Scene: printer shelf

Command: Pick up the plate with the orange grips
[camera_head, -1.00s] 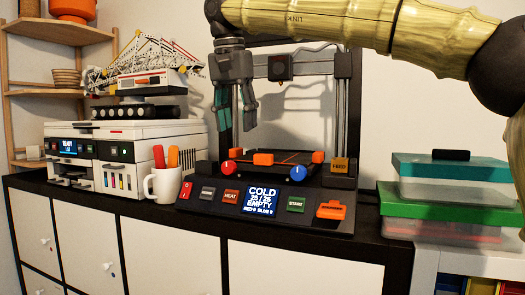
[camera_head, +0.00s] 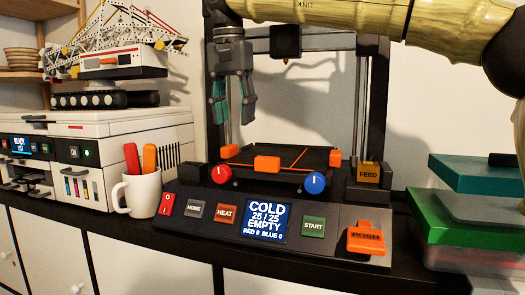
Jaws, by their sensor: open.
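The plate with the orange grips (camera_head: 282,178) is a dark, flat plate on the bed of the black 3D printer. One orange grip (camera_head: 267,163) is on its front edge, with others at its left and right. My gripper (camera_head: 234,112) hangs down above and to the left of the plate, in front of the printer's left post. Its jaws are open and empty, with fingers pointing down, apart from the plate. The plate's underside is hidden.
A red knob (camera_head: 221,174) and a blue knob (camera_head: 315,183) stand in front of the plate. The printer's posts and crossbar frame the space above.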

